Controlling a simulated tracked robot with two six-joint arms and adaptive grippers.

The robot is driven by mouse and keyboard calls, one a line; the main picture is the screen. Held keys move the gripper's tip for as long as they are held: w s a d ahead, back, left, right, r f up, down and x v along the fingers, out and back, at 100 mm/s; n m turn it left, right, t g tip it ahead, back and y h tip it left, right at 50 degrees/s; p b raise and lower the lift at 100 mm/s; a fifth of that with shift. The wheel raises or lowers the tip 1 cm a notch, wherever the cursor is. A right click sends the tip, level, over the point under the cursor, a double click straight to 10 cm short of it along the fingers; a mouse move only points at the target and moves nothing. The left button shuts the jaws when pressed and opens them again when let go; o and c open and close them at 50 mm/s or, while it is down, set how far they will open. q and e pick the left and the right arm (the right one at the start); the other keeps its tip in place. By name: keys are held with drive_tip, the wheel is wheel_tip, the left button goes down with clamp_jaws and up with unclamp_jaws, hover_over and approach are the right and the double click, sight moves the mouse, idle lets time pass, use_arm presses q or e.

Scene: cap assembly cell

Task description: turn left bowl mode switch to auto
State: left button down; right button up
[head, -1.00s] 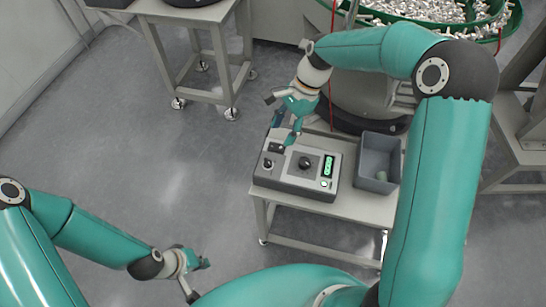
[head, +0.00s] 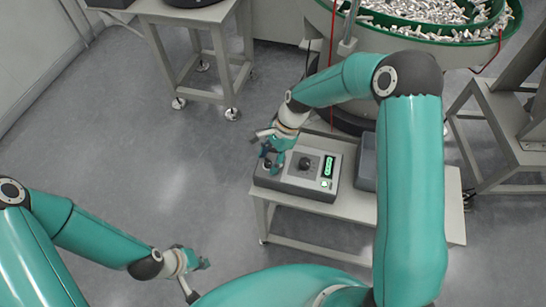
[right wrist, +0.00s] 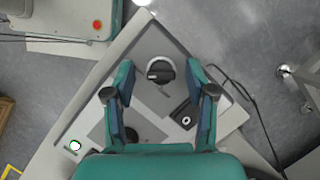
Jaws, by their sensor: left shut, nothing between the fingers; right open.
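The grey control box (head: 310,189) stands on a small table. Its rotary switch (right wrist: 160,70), a black handle in a silver ring, shows in the right wrist view; the handle lies roughly crosswise between my fingers. My right gripper (head: 271,161) is open over the box's left end, one finger on each side of the switch. I cannot tell whether the fingers touch it. In the head view the gripper largely hides this switch. No label is readable. My left gripper (head: 200,263) is shut and empty, low at the left, away from the box.
The box also carries a larger black knob (head: 305,162), a lit green display (head: 328,167) and a pale button (head: 325,184). A black part (right wrist: 184,113) sits close to my right finger. A grey bin (head: 366,168) stands right of the box, partly behind my arm. A green-rimmed bowl (head: 420,31) is behind.

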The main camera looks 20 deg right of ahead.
drive_tip(key=c, duration=1)
drive_tip(key=shift+d, duration=0.2)
clamp_jaws()
drive_tip(key=shift+a, duration=0.1)
drive_tip(key=shift+a+f+n+g, duration=0.15)
drive_tip(key=shift+n+g, duration=0.35)
drive_tip(key=shift+n, duration=0.7)
drive_tip(key=n+g, duration=0.1)
drive_tip(key=n, duration=0.2)
drive_tip(key=n+g+h, duration=0.1)
drive_tip(key=n, duration=0.2)
drive_tip(key=shift+a+h+b, duration=0.2)
drive_tip(key=shift+h+b, duration=0.1)
drive_tip(key=shift+b, duration=0.05)
drive_tip(key=n+h, duration=0.1)
drive_tip(key=n, duration=0.3)
drive_tip(key=shift+a+n+g+h+b, duration=0.1)
drive_tip(key=shift+n+g+h+b, duration=0.2)
drive_tip(key=shift+h, duration=0.1)
drive_tip(key=n+h, duration=0.1)
drive_tip(key=n, duration=0.4)
drive_tip(key=shift+h+b, duration=0.3)
drive_tip(key=shift+h, duration=0.1)
